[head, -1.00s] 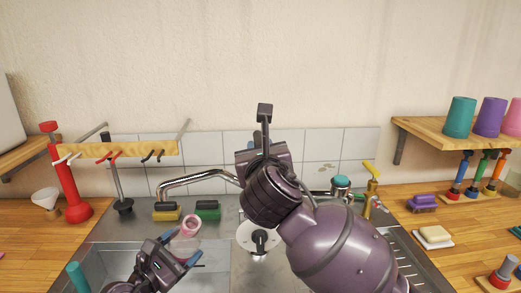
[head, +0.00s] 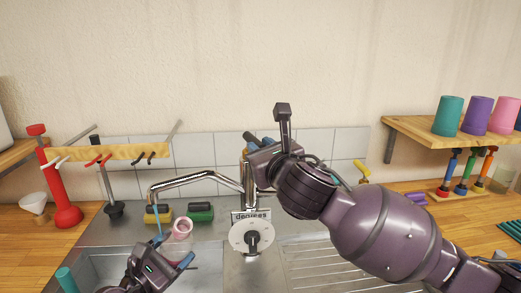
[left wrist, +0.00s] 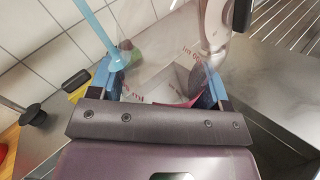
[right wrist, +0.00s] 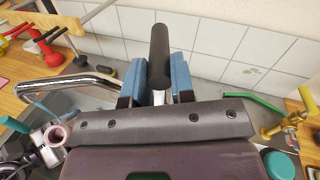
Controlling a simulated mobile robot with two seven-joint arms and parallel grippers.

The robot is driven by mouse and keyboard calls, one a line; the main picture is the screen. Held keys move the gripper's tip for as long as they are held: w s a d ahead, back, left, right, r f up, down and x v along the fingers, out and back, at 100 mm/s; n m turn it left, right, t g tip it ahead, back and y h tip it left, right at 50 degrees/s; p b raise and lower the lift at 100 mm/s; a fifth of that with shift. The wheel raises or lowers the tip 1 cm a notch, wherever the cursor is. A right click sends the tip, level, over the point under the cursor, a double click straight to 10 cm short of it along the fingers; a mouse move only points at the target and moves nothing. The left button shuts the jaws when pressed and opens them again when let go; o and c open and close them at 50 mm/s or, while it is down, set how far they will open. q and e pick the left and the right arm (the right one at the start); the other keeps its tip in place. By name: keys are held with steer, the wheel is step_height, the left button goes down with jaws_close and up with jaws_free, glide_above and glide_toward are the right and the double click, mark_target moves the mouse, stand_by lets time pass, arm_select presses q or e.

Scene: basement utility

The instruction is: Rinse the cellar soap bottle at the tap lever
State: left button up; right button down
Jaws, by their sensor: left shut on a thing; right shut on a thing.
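My left gripper (head: 172,258) is low over the sink, shut on the clear soap bottle (left wrist: 165,80), which has red lettering. Its pink ring-shaped end (head: 181,228) shows above the fingers. My right gripper (right wrist: 160,80) is shut on the tap's dark lever (right wrist: 160,55). The chrome tap (head: 195,178) reaches left from there. A thin light-blue water stream (head: 158,222) falls from its spout beside the left gripper. It ends in a small disc near one left finger in the left wrist view (left wrist: 95,28). I cannot tell whether it touches the bottle.
A yellow sponge (head: 158,214) and a green sponge (head: 200,212) lie behind the sink. A round dial (head: 238,237) marked "degrees" stands below the tap. A shelf with cups (head: 448,115) is at right.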

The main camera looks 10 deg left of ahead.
steer(key=c, duration=1)
jaws_free()
steer(key=shift+s, duration=0.1)
steer(key=v, duration=1.2)
